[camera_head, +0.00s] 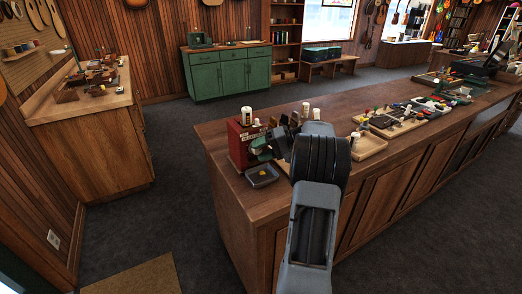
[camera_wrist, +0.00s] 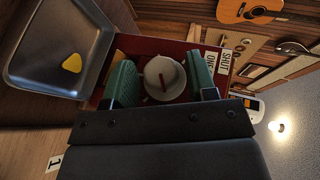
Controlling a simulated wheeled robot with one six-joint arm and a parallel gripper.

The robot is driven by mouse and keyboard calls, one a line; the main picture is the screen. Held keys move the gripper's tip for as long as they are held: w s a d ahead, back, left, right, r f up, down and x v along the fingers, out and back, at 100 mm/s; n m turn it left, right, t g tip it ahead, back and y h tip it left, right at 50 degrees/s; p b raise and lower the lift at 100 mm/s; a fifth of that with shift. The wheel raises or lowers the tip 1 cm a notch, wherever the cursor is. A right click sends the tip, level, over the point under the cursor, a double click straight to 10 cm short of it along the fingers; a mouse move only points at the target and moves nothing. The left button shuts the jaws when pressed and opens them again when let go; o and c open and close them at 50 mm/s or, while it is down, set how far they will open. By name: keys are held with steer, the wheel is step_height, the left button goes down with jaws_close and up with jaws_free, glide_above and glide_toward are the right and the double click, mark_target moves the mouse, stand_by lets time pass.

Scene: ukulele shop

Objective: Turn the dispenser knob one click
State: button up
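The dispenser (camera_head: 238,146) is a red box standing on the near left end of the wooden counter. In the wrist view its red face (camera_wrist: 195,47) carries a label reading "SHUT" and "ONE" (camera_wrist: 222,60). My gripper (camera_wrist: 162,82) is open, with one green-padded finger on each side of the knob. A gap shows on the left; I cannot tell whether the right finger touches. In the head view my gripper (camera_head: 268,143) is at the dispenser's right side, and the knob is hidden.
A grey metal tray (camera_head: 262,183) with a yellow pick (camera_wrist: 72,63) lies in front of the dispenser. Wooden trays with small parts (camera_head: 370,147) and several white-capped items stand along the counter to the right. Floor is open left of the counter.

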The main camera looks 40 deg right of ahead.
steer(key=shift+o, duration=0.6)
steer(key=shift+d, duration=0.1)
steer(key=v, duration=1.3)
steer(key=shift+s+d, duration=0.25)
steer(key=w+a+g+h, duration=0.2)
steer(key=a+g+h, duration=0.25)
steer(key=a, duration=1.65)
steer(key=s+a+f+n+h, duration=0.2)
steer(key=s+a+f+h, duration=0.1)
steer(key=s+a, duration=0.3)
steer(key=s+a+f+n+h, duration=0.3)
steer(key=s+a+f+h, duration=0.1)
steer(key=s+a, duration=0.3)
steer(key=shift+a+f+t+p, duration=0.35)
steer(key=shift+a+p, duration=0.1)
steer(key=shift+a, duration=0.3)
